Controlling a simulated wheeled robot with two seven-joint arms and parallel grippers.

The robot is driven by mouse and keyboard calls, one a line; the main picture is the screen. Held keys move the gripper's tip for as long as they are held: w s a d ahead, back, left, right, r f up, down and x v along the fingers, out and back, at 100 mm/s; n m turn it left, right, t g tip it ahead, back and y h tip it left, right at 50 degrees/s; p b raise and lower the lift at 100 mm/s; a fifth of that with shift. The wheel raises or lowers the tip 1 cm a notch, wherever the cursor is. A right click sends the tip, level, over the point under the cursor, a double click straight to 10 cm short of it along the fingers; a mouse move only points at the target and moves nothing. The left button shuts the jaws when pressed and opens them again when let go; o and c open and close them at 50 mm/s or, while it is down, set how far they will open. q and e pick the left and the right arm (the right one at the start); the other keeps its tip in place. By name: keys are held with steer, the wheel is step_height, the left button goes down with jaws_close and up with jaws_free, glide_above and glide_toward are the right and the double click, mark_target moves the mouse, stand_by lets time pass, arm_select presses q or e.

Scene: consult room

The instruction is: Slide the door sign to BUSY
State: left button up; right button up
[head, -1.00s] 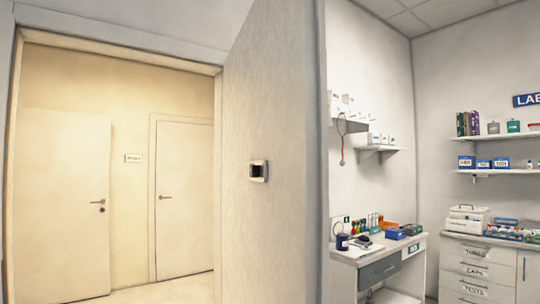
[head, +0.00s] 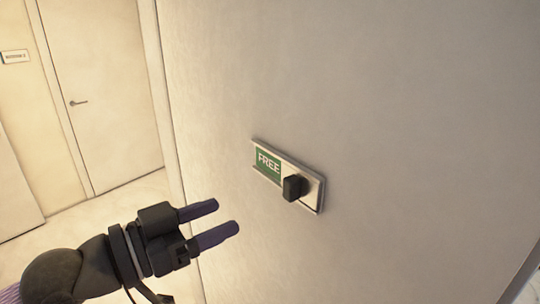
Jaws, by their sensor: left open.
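The door sign (head: 309,193) is mounted on the pale door panel in the head view, right of centre. Its left part shows a green field reading FREE (head: 268,161). A dark knob (head: 293,188) sticks out from its right part. My left gripper (head: 219,221) is open and empty, to the left of and below the sign, apart from the knob. Its two dark fingers point right, toward the sign's side of the picture. My right gripper is not in view.
The pale panel (head: 400,110) around the sign is bare. At the left, beyond the panel's edge, a corridor shows a closed door (head: 105,95) and a small wall plate (head: 14,57). Pale floor (head: 130,200) lies below them.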

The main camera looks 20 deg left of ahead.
mark_target(286, 193)
arm_select(q)
steer(key=p+x, duration=0.1)
steer(key=x, duration=0.2)
steer(key=p+x, duration=0.2)
steer(key=x, duration=0.1)
steer(key=p+x, duration=0.1)
steer(key=x, duration=0.2)
steer(key=shift+s+d+r+p, duration=0.15)
steer(key=shift+d+r+p, duration=0.05)
steer(key=shift+d+p, duration=0.25)
steer(key=shift+d+f, duration=0.1)
steer(key=shift+d, duration=0.2)
steer(key=shift+w+a, duration=0.1)
steer(key=shift+w, duration=0.1)
steer(key=shift+c, duration=1)
jaws_close()
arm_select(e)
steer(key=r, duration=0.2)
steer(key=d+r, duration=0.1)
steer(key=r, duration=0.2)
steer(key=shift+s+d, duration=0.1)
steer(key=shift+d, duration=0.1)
